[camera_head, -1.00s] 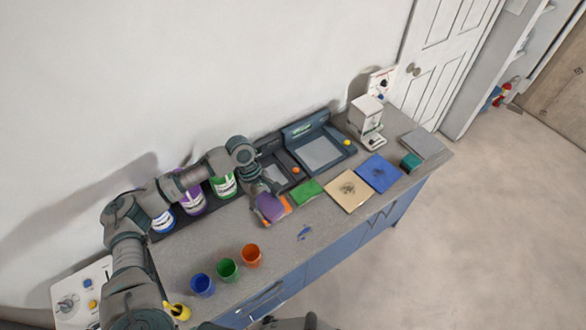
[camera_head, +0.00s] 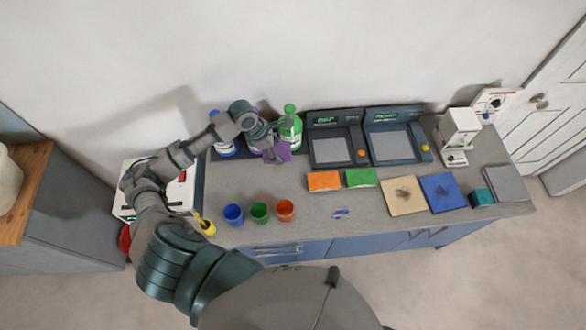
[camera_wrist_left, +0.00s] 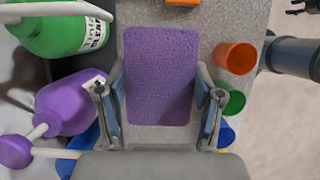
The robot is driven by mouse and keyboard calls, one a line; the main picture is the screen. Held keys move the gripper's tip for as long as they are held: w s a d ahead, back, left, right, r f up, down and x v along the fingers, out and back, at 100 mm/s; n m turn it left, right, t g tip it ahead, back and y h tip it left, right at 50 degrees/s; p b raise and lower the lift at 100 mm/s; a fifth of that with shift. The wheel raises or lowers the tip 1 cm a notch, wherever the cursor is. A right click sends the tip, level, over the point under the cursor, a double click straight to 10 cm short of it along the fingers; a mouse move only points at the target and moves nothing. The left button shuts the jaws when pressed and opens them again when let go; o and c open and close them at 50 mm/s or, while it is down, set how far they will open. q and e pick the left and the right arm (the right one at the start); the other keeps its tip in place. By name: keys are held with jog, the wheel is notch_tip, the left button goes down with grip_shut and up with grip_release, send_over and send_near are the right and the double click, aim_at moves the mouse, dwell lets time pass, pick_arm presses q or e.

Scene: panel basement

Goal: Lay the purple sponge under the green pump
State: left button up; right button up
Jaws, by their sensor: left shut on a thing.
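My left gripper (camera_head: 268,146) is shut on the purple sponge (camera_wrist_left: 160,75), pinching its side edges. The sponge also shows in the head view (camera_head: 283,151), partly hidden by the gripper. It is held in front of the pump bottles. The green pump (camera_head: 291,128) stands just right of the gripper; in the left wrist view it is at the upper left (camera_wrist_left: 60,36). The purple pump (camera_wrist_left: 68,104) is left of the sponge there and mostly hidden behind the gripper in the head view. A dark shape at the wrist view's upper right may be my right gripper (camera_wrist_left: 304,7).
A blue pump (camera_head: 224,149) stands left. Blue (camera_head: 233,214), green (camera_head: 259,212) and orange (camera_head: 285,210) cups stand at the front. Orange (camera_head: 323,181) and green (camera_head: 361,177) sponges lie right. Two dark consoles (camera_head: 333,120) (camera_head: 391,118) stand at the back. Bare counter lies before the pumps.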

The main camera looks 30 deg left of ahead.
pick_arm(q)
send_over(281, 177)
jog(key=a, duration=0.1)
jog(key=f, duration=1.2)
jog(key=shift+s+a+f, duration=0.1)
jog(key=shift+s+f, duration=0.1)
jog(key=shift+f, duration=0.1)
jog(key=f, duration=0.4)
jog(key=shift+d+f, duration=0.1)
jog(key=shift+d, duration=0.1)
jog(key=o, duration=0.7)
jog(key=shift+a, duration=0.15)
jog(key=shift+o, duration=0.2)
